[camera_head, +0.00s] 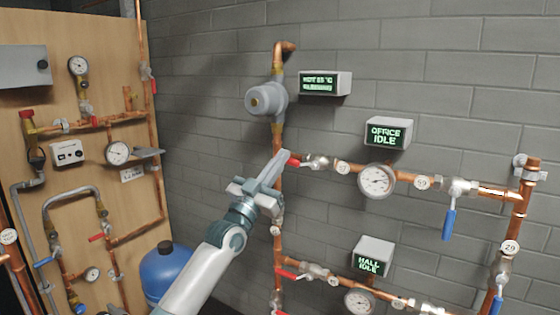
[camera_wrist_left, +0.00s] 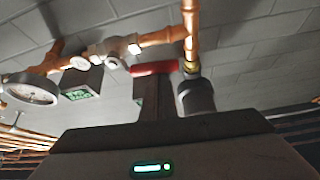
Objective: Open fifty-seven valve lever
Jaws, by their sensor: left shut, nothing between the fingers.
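A valve (camera_head: 318,162) with a red lever (camera_head: 294,160) sits on the upper branch pipe, just right of the vertical copper pipe. A round tag (camera_head: 342,167) hangs beside it; its number is too small to read surely. My left gripper (camera_head: 281,158) is shut, with its fingertips at the red lever's left end. In the left wrist view the shut fingers (camera_wrist_left: 154,102) reach up to the red lever (camera_wrist_left: 153,68), with the valve body (camera_wrist_left: 115,48) beside it. They overlap the lever; I cannot tell if they touch. The right gripper is out of view.
A gauge (camera_head: 377,180) and an "OFFICE IDLE" display (camera_head: 388,133) are right of the valve. A blue-lever valve (camera_head: 449,222) is farther right. A lower branch has another red lever (camera_head: 287,273). A grey pump (camera_head: 267,99) is above my gripper. A pipe board (camera_head: 130,200) stands left.

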